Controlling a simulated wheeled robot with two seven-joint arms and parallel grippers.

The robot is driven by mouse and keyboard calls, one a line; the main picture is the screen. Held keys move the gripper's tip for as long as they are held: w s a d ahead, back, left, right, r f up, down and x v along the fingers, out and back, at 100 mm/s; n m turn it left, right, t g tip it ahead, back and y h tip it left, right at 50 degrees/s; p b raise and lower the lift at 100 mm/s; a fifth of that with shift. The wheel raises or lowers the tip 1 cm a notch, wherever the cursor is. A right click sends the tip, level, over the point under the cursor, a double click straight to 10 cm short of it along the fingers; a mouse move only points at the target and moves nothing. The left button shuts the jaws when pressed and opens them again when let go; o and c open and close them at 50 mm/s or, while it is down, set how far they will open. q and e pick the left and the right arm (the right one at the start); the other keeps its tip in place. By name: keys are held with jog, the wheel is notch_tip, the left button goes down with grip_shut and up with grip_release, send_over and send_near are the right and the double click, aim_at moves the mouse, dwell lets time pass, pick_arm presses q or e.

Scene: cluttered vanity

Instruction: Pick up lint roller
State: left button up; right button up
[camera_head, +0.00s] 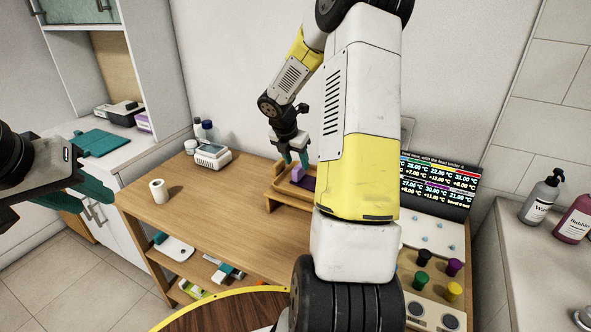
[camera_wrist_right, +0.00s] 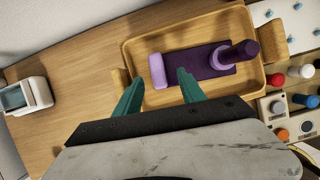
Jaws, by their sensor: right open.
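A wooden tray (camera_wrist_right: 135,48) holds a lavender cylinder (camera_wrist_right: 157,70) lying at the edge of a dark purple flat piece (camera_wrist_right: 190,64), and a dark purple cylindrical piece with a lavender collar (camera_wrist_right: 238,53). I cannot tell for sure which of these is the lint roller. My right gripper (camera_wrist_right: 161,88) is open with teal fingers, its tips over the tray near the lavender cylinder, with nothing held. It also shows above the tray in the head view (camera_head: 294,157). My left gripper (camera_head: 85,190) is at the left edge, away from the table, partly cut off; its jaw opening is unclear.
A white roll (camera_head: 159,191) stands at the table's left. A white device (camera_head: 212,156) and small bottles (camera_head: 207,130) stand at the back. Coloured knobs (camera_head: 454,267) and a display (camera_head: 438,185) are at the right. The table's middle left is clear. My right arm hides part of the table.

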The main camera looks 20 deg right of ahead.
aim_at(298, 167)
jog(key=x, duration=0.5)
jog(key=shift+w+f, duration=0.15)
jog(key=shift+w, duration=0.05)
jog(key=shift+c, duration=0.5)
grip_shut()
